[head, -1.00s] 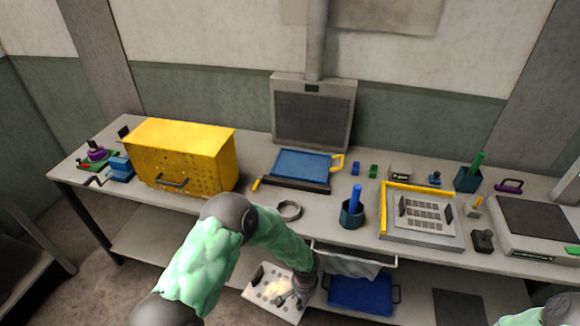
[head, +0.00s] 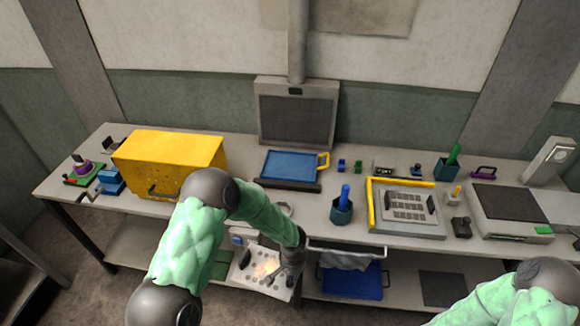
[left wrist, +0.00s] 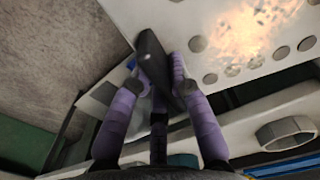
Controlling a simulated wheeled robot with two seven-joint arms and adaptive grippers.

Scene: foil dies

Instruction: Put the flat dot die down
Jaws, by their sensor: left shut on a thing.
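The flat dot die (head: 252,276) is a pale plate with grey round dots and a bright patch of light on it. In the head view it is held below the front edge of the table (head: 345,231). A black handle shows on its left side. My left gripper (head: 288,280) is at the right side of the die. In the left wrist view, its purple fingers (left wrist: 164,85) are shut on a dark handle of the die (left wrist: 222,38). My right arm enters at the lower right, but its gripper is out of the picture.
On the table stand a yellow box (head: 170,150), a blue tray (head: 290,166), a teal cup with a blue rod (head: 341,212) and a yellow-edged frame (head: 405,233). A blue bin (head: 353,281) sits below, right of the gripper. Bare tabletop lies around the cup.

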